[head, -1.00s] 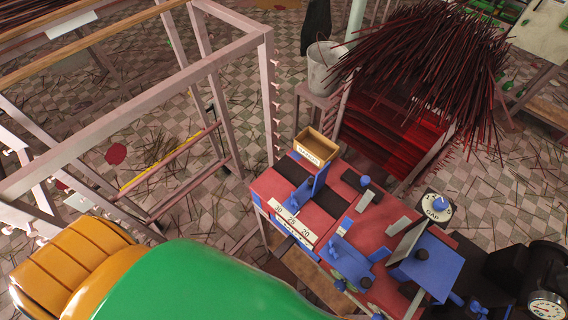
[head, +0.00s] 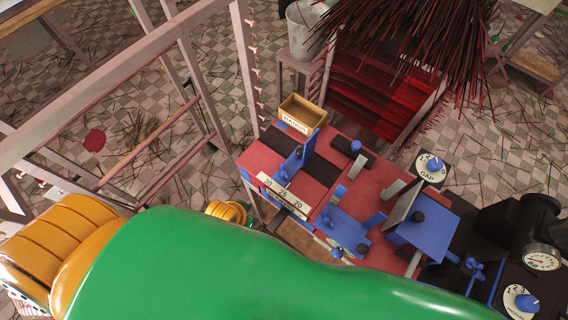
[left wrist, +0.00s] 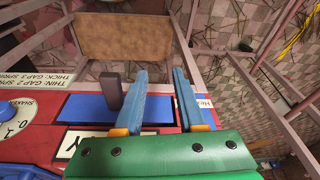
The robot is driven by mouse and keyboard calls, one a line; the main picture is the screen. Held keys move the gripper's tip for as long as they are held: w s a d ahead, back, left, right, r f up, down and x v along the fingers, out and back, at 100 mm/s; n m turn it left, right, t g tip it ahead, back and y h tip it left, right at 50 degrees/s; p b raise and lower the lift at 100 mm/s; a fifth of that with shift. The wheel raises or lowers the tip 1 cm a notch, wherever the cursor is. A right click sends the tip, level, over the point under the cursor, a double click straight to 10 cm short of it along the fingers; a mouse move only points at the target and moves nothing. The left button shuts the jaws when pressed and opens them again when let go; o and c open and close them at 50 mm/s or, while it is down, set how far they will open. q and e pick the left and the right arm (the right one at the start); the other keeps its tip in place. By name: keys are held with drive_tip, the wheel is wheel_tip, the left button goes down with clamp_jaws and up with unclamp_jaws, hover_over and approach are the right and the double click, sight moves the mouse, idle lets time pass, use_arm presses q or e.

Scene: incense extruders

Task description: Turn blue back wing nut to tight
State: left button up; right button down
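The red-topped machine (head: 262,160) stands right of centre in the head view. A blue upright fence (head: 299,158) crosses its dark strip, and a small blue knob (head: 355,146) sits on a black plate behind. Several small blue parts are on it; I cannot tell which is the back wing nut. My left arm lies across the bottom of the head view and hides its gripper there. In the left wrist view my left gripper (left wrist: 158,78) is open and empty, its blue fingers apart in front of the machine's labelled side. My right gripper is not in view.
A small wooden box (head: 303,113) sits on the machine's back corner. A blue plate (head: 428,232) and a gap dial (head: 431,167) are at its right. A pinkish metal frame (head: 122,85) stands left. Dark red sticks (head: 420,40) pile up behind. A dark post (left wrist: 111,92) stands close beside the left finger.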

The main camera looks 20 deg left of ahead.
sight(284, 170)
use_arm(q)
wheel_tip(284, 170, up, 14)
drive_tip(key=w+p, duration=0.1)
drive_tip(key=p, duration=0.1)
drive_tip(key=w+d+n, duration=0.3)
drive_tip(key=w+n, duration=0.1)
drive_tip(key=w+d+n+g+h, duration=0.1)
drive_tip(key=w+d, duration=0.1)
drive_tip(key=w, duration=0.1)
drive_tip(key=shift+d+n, duration=0.3)
drive_tip(key=shift+n, duration=0.1)
drive_tip(key=w+r+n, duration=0.1)
drive_tip(key=w+d+r+n+g, duration=0.1)
drive_tip(key=w, duration=0.1)
drive_tip(key=w+r+n+y, duration=0.1)
drive_tip(key=w+n, duration=0.1)
drive_tip(key=shift+d+r+g, duration=0.1)
drive_tip(key=shift+d+g, duration=0.1)
drive_tip(key=shift+g, duration=0.1)
drive_tip(key=shift+f, duration=0.35)
wheel_tip(284, 170, down, 6)
drive_tip(key=shift+f, duration=0.15)
clamp_jaws()
